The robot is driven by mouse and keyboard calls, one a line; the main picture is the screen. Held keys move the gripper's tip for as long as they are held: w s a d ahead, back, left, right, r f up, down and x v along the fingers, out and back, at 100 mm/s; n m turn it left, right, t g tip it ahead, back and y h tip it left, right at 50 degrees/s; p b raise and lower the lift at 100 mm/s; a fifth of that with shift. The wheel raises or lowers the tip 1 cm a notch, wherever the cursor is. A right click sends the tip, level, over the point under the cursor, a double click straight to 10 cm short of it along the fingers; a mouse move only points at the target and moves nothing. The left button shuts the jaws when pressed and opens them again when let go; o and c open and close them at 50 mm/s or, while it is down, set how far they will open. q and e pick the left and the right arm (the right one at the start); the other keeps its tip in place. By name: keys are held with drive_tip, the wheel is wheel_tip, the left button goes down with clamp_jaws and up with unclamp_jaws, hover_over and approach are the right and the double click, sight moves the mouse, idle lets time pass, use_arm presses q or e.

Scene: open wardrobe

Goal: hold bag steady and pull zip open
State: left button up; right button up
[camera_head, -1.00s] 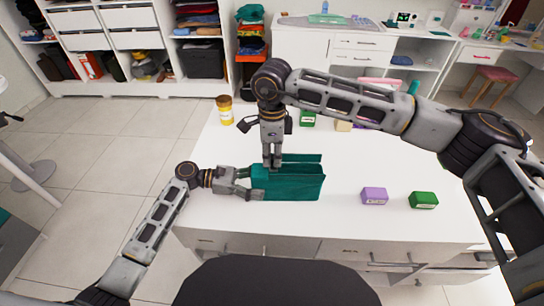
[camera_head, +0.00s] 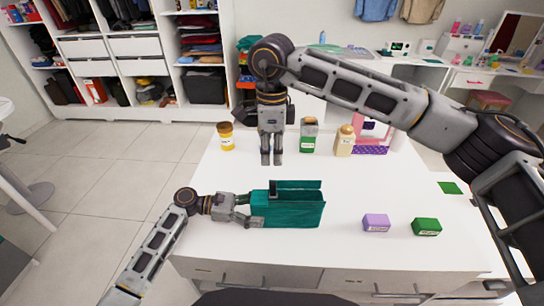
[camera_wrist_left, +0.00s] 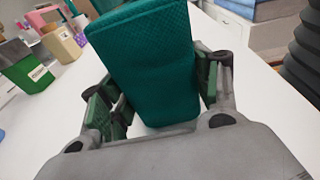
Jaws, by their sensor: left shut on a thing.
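The teal bag (camera_head: 288,212) stands upright near the front of the white table, with a raised strip along its back top edge. A small dark tab (camera_head: 273,187) stands at the left end of its top. My left gripper (camera_head: 258,216) is shut on the bag's left end. In the left wrist view the bag (camera_wrist_left: 150,65) sits between the gripper's fingers (camera_wrist_left: 160,105). My right gripper (camera_head: 271,160) points down above and behind the bag, apart from it. Its fingers are close together, with nothing visible between them, but whether they are fully shut is unclear.
A purple box (camera_head: 376,223) and a green box (camera_head: 427,227) lie right of the bag. A yellow jar (camera_head: 226,137), a green carton (camera_head: 309,138), a beige bottle (camera_head: 345,142) and a pink-framed item (camera_head: 372,130) stand at the back.

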use_arm(q)
drive_tip(key=shift+f, duration=0.1)
idle(0.3)
drive_tip(key=o, duration=1)
drive_tip(key=shift+o, duration=1.4)
drive_tip(key=shift+a, duration=0.15)
drive_tip(key=shift+s+a+r+p, duration=0.1)
drive_tip(key=shift+a+r+p, duration=0.45)
drive_tip(key=shift+a, duration=0.7)
drive_tip(key=shift+a+r+p, duration=0.25)
drive_tip(key=shift+a+p, duration=0.55)
drive_tip(key=shift+a, duration=0.5)
drive_tip(key=shift+s+a+r+p, duration=0.1)
drive_tip(key=shift+a+r+p, duration=0.45)
drive_tip(key=shift+a, duration=0.7)
drive_tip(key=shift+f, duration=0.15)
